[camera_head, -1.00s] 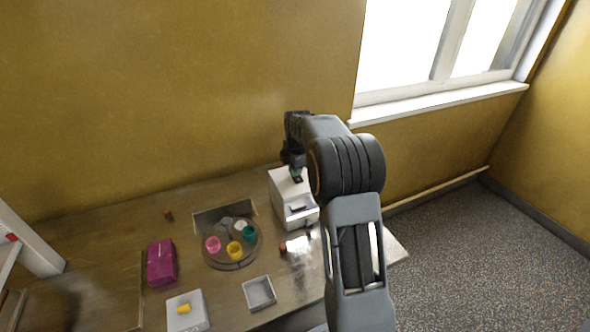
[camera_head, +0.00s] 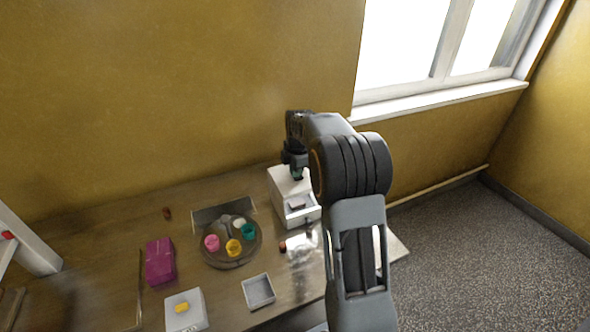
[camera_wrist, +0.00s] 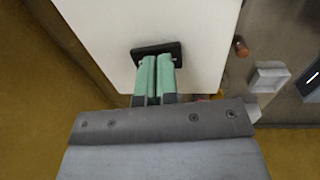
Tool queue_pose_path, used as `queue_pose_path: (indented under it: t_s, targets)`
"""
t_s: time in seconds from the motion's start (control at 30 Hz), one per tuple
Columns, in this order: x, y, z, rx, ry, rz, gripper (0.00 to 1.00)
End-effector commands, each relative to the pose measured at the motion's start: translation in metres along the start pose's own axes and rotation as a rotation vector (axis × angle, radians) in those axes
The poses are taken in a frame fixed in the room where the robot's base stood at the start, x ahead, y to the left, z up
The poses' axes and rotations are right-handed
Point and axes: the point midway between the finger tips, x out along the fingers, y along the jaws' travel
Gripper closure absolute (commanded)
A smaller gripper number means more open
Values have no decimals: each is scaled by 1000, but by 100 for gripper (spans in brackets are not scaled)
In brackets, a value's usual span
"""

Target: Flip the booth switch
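The booth (camera_head: 283,184) is a white box at the back right of the table, with an opening low on its front. Its white top (camera_wrist: 95,25) fills much of the wrist view. The booth switch (camera_wrist: 176,48) is a black plate on that top, partly hidden behind my fingers. My gripper (camera_wrist: 156,62) has its two green fingers together, with nothing visible between them. Their tips are at the switch; I cannot tell whether they press on it. In the head view my gripper (camera_head: 297,174) points down over the booth top, and the switch is hidden.
A small brownish block (camera_head: 297,205) shows in the booth's opening. A round tray (camera_head: 228,264) with several coloured cups stands left of the booth.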

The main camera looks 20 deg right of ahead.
Motion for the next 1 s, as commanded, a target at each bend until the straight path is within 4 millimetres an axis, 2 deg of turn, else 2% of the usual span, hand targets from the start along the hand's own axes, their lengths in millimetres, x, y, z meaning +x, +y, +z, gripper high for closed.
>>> queue_pose_path:
  t_s: [0.17,0.27,0.5,0.57,0.8,1.0]
  targets:
    - [0,0,1,1,-1,-1,100]
    - [-8,1,0,0,-1,1,100]
    - [-52,3,-3,-4,0,-1,100]
    - [-55,2,-2,-3,-1,3,100]
    - [-101,2,-3,-5,-1,3,100]
    - [-127,2,-3,-5,0,1,100]
